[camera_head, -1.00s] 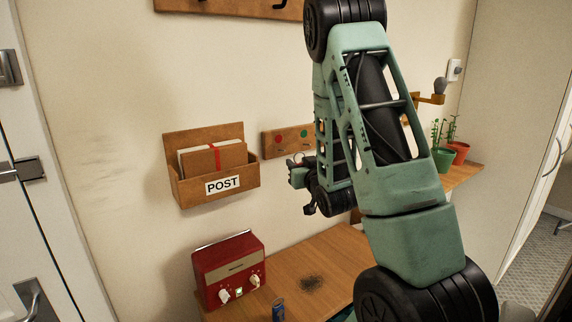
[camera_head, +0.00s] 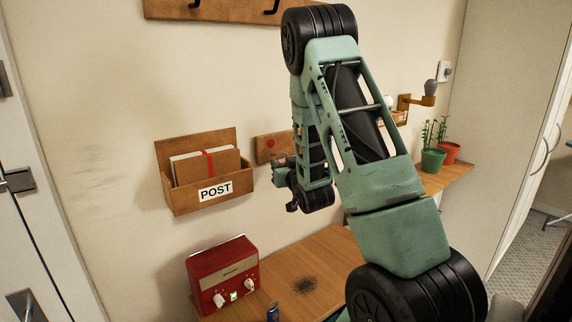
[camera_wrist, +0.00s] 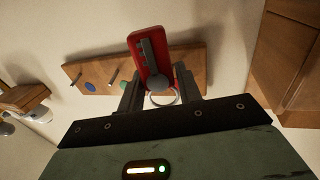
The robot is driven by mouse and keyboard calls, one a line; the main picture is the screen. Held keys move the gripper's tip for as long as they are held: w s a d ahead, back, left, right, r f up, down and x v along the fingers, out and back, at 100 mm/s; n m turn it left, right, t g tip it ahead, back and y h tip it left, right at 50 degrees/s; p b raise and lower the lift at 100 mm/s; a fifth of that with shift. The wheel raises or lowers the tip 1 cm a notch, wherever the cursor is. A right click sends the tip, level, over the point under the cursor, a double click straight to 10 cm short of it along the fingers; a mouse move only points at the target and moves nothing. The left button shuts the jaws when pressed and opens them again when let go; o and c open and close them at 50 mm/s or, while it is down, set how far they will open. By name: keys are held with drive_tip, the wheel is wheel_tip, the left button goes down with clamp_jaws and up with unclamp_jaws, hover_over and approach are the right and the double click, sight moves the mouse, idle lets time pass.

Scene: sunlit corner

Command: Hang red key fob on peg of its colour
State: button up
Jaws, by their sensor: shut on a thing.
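The red key fob (camera_wrist: 149,52) is in my gripper (camera_wrist: 158,80) in the wrist view, with its metal ring (camera_wrist: 163,98) between the fingers. The wooden peg board (camera_wrist: 190,63) lies behind it. A blue spot (camera_wrist: 91,87) and a green spot (camera_wrist: 123,85) show there, with thin pegs. The fob covers part of the board, and no red spot shows in this view. In the head view the red spot (camera_head: 271,143) on the board (camera_head: 262,153) is visible, and my gripper (camera_head: 280,163) is just below and right of it. Whether the fob touches a peg cannot be told.
A wooden POST box (camera_head: 180,201) with letters hangs left of the board, and shows at right in the wrist view (camera_wrist: 290,62). A red radio (camera_head: 222,272) and a blue can (camera_head: 272,313) stand on the shelf (camera_head: 325,262). Potted plants (camera_head: 433,160) stand at right.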

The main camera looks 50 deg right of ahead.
drive_tip(key=w, duration=0.3)
drive_tip(key=shift+w+d+f, duration=0.1)
drive_tip(key=shift+d+f, duration=0.1)
drive_tip(key=shift+f, duration=0.05)
